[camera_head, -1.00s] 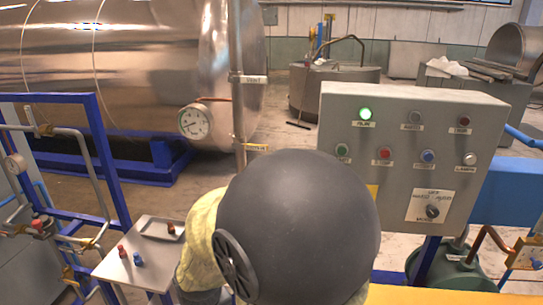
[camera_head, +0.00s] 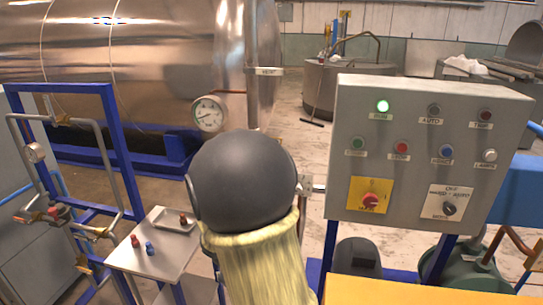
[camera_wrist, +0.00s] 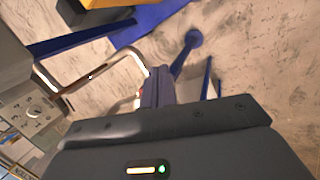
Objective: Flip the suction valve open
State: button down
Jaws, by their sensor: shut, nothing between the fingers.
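No valve has a readable suction label, so I cannot tell which one is the suction valve. In the head view, brass valve fittings (camera_head: 88,232) and a red-and-brass valve part (camera_head: 57,213) sit on the left pipe frame. Contact with the pipe cannot be told. In the head view my own arm hides the gripper.
A grey control panel (camera_head: 415,112) with a lit green lamp stands at right. A steel tank with a gauge (camera_head: 208,114) is behind. A small side table (camera_head: 150,225) holds a tray and small red and blue items. Blue frame bars (camera_head: 124,165) stand at left.

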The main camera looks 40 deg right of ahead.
jog(key=w+d+r+n+t+h+b, duration=0.15)
jog(key=w+d+n+h, duration=0.35)
jog(key=d, duration=0.6)
jog(key=w+d+r+n+h+b, duration=0.1)
jog(key=w+d+r+n+h, duration=0.1)
jog(key=w+d+n+h, duration=0.65)
jog(key=w+d+r+n+t+y+b, duration=0.1)
jog(key=w+n+t, duration=0.3)
jog(key=w+t, duration=0.2)
jog(key=w+d+r+n+t+y, duration=0.1)
jog(key=w+d+r+n+t, duration=0.1)
jog(key=w+n+t, duration=0.2)
jog(key=w+t, duration=0.1)
jog(key=w, duration=0.2)
jog(key=shift+w+r+n+t+b, duration=0.2)
jog(key=shift+n+t+b, duration=0.15)
jog(key=shift+b, duration=0.05)
jog(key=shift+d, duration=0.15)
